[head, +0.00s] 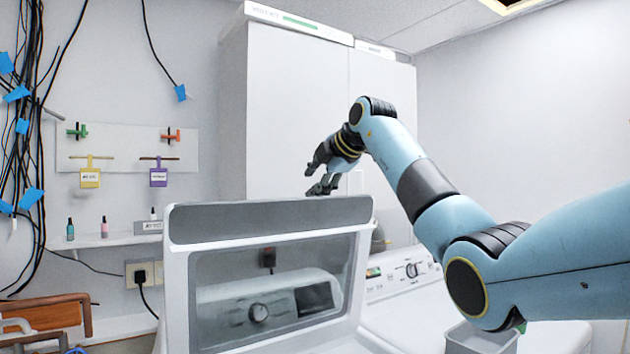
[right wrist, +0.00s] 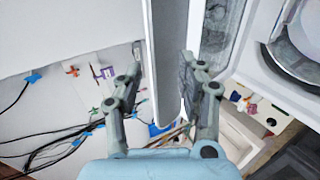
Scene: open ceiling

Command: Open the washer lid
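The washer lid (head: 270,219) stands raised, nearly upright, with a grey top edge and a clear window. Through the window I see a control panel with a round dial (head: 258,312). My right gripper (head: 318,178) is at the top edge of the lid, near its right end. In the right wrist view, my right gripper (right wrist: 163,80) has its fingers apart, one on each side of the lid edge (right wrist: 165,50). A gap shows by the left finger; the right finger is close to the lid, and I cannot tell if it touches. My left gripper is out of view.
A second white machine with a dial panel (head: 405,277) stands to the right. A tall white cabinet (head: 290,110) is behind. A grey bin (head: 480,338) sits below my right arm. Cables and a wall shelf (head: 105,240) are at the left.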

